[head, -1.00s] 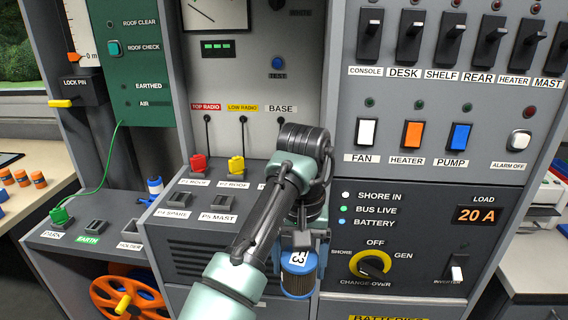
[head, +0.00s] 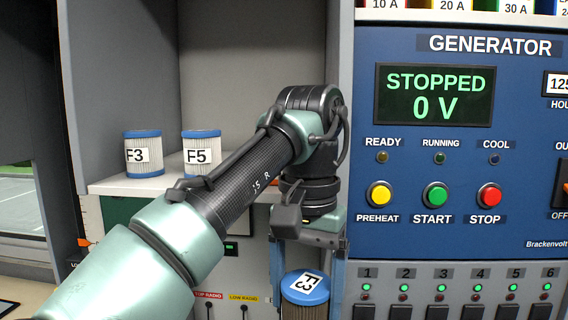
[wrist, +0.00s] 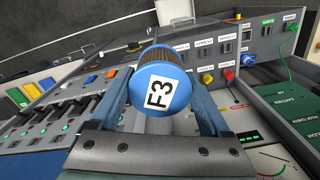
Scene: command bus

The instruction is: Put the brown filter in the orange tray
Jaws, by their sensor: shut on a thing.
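My gripper (head: 306,276) is shut on the brown filter (head: 305,312), which has a blue cap with a white F3 label. In the head view it hangs upright at the bottom edge, with its lower part cut off. In the wrist view the filter's blue cap (wrist: 155,87) faces the camera between the two fingers, and part of its dark brown side shows. The orange tray is not recognisable in either current view.
Two pale filters with blue ends, F3 (head: 144,154) and F5 (head: 202,150), stand on a white shelf (head: 115,187) left of my arm. The blue generator panel (head: 440,130) with buttons is at right. Switch panels lie below.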

